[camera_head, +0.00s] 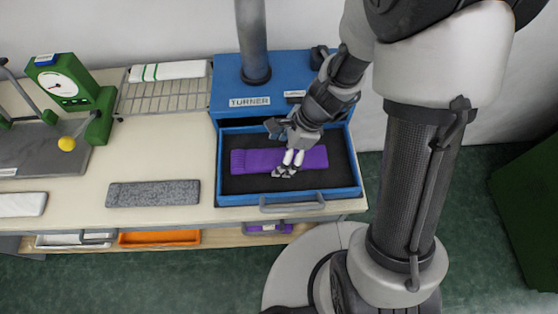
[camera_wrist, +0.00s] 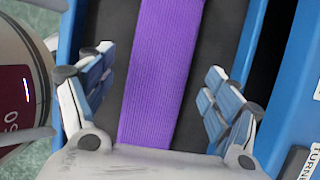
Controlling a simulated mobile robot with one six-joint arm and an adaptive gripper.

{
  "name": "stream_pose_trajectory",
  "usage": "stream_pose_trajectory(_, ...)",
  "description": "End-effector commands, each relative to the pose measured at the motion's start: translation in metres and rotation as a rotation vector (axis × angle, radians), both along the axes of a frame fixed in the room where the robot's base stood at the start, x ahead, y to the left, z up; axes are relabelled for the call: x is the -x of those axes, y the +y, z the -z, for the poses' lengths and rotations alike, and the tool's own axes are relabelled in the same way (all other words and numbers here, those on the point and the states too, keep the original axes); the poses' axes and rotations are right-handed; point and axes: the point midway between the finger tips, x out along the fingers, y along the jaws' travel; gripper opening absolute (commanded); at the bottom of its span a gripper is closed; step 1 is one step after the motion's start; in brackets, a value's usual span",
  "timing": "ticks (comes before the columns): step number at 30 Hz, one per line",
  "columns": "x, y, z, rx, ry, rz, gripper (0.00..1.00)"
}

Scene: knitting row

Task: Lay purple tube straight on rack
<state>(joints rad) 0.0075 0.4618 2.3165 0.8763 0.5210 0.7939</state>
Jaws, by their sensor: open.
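The purple tube (camera_head: 252,161) lies flat in the open blue drawer of the machine labelled TURNER, on a dark liner, running left to right in the head view. In the wrist view the purple tube (camera_wrist: 162,70) runs lengthwise between the fingers. My gripper (camera_head: 285,167) is over the tube's right half, with its fingers open on either side; in the wrist view my gripper (camera_wrist: 155,88) shows gaps between both fingers and the tube. The wire rack (camera_head: 165,97) stands at the back, left of the machine, with a white green-striped tube (camera_head: 168,70) along its far side.
The blue TURNER machine (camera_head: 228,92) stands behind the drawer (camera_head: 224,190), whose walls and front handle surround the tube. A grey knitted piece (camera_head: 153,193) lies left of the drawer. A green dial device (camera_head: 75,90) stands left of the rack. Bare tabletop (camera_head: 150,150) lies before the rack.

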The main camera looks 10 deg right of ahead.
Motion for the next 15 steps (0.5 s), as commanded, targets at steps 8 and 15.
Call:
stream_pose_trajectory(8, 0.0000, 0.0045, 0.0114, 0.000, 0.000, 0.000, 0.82)
stream_pose_trajectory(15, 0.0001, 0.0044, 0.0112, 0.000, 0.000, 0.000, 0.68)
